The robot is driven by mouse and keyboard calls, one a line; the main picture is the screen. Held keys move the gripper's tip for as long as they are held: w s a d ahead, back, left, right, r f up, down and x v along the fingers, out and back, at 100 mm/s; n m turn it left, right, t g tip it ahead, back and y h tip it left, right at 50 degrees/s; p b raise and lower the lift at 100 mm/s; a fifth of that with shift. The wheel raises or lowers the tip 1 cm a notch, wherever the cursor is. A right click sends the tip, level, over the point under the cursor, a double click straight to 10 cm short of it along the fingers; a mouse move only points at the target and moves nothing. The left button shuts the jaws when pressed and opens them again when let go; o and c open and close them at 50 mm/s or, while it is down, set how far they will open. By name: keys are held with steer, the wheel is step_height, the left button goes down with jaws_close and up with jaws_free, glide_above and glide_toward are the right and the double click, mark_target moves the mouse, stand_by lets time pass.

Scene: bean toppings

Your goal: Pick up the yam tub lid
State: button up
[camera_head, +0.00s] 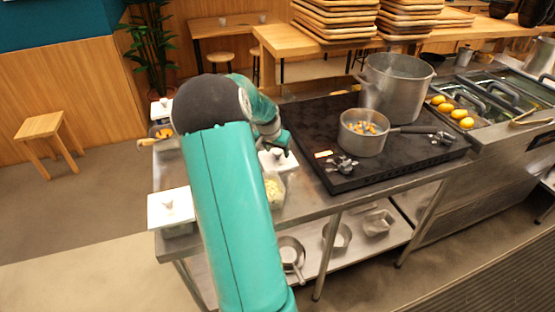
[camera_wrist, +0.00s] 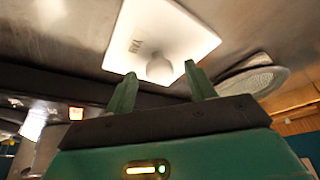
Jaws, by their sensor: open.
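The yam tub lid (camera_wrist: 190,38) is a white square plate with a round white knob (camera_wrist: 160,70) and small dark lettering that looks like "YAM". In the head view the lid (camera_head: 278,161) sits on a clear tub with pale contents (camera_head: 274,190), just right of my arm. My gripper (camera_wrist: 161,88) is open, its two green fingers on either side of the knob in the picture. I cannot tell whether they touch it or how much depth lies between. In the head view my gripper (camera_head: 277,145) is just above the lid, its fingertips hard to make out.
Another white lidded tub (camera_head: 170,209) stands at the counter's front left, and one (camera_head: 161,110) at the back left. A black stove (camera_head: 300,125) to the right bears a small pan (camera_head: 363,140) and a tall pot (camera_head: 397,85). Pans rest on the lower shelf (camera_head: 318,262).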

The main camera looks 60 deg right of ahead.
steer(key=shift+f, duration=0.1)
steer(key=shift+c, duration=0.4)
steer(key=c, duration=1)
steer(key=shift+o, duration=0.2)
